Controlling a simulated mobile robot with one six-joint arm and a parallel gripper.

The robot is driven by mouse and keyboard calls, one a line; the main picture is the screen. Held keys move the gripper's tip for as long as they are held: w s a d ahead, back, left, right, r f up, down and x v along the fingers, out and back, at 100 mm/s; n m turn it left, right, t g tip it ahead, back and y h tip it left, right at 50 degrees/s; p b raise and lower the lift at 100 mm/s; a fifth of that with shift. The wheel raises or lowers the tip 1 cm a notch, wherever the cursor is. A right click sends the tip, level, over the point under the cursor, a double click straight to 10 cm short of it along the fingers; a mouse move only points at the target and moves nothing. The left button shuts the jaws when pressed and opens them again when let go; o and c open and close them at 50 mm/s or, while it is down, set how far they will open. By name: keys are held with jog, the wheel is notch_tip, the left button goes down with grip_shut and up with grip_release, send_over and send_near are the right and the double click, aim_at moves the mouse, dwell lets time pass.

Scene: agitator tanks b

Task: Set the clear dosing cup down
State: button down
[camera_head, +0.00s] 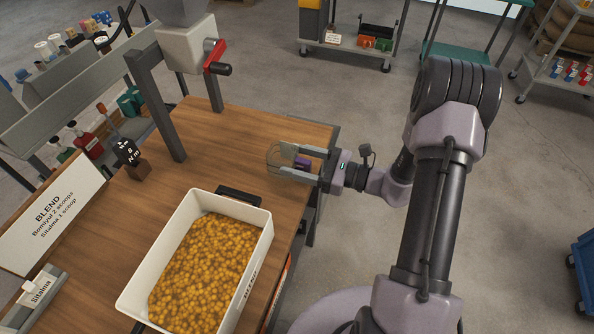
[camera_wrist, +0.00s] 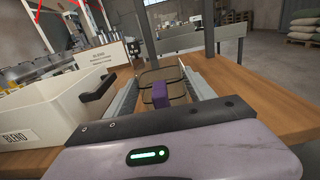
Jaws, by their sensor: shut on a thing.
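The clear dosing cup (camera_head: 276,154) is see-through with a thin dark outline. It is between the fingers of my gripper (camera_head: 287,160), over the right end of the wooden table behind the white bin. In the wrist view the cup (camera_wrist: 150,76) shows faintly between the two grey fingers of my gripper (camera_wrist: 163,82). A small purple piece (camera_wrist: 161,93) sits on the cup's near side, between the fingers. The gripper is shut on the cup. I cannot tell whether the cup's base touches the table.
The wooden table (camera_head: 247,135) is bare around the cup. A white bin (camera_head: 263,240) of orange-yellow pieces, with a black handle, stands in front. A grey-legged frame with a red-handled machine (camera_head: 190,45) stands at the left. A BLEND sign (camera_head: 55,210) is further left.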

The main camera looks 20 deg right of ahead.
jog(key=shift+f+b, duration=0.45)
jog(key=shift+f, duration=1.1)
jog(key=shift+c, duration=1.6)
grip_release()
jog(key=shift+r, duration=0.1)
jog(key=shift+s+d+r, duration=0.15)
jog(key=shift+d, duration=0.05)
jog(key=p+v, duration=0.3)
jog(key=v, duration=0.8)
jog(key=s+a+r+n+g+h, duration=0.5)
jog(key=s+a+r+n+g, duration=0.4)
jog(key=a+r+n, duration=0.35)
jog(key=s+a+r+n+t+h, duration=0.2)
jog(key=s+r+n+t+h, duration=0.2)
jog(key=s+r+n+h, duration=0.2)
notch_tip(320, 180, up, 2)
jog(key=shift+s+r+n+h, duration=0.1)
jog(key=shift+s+n+h, duration=0.25)
jog(key=shift+n+h, duration=0.65)
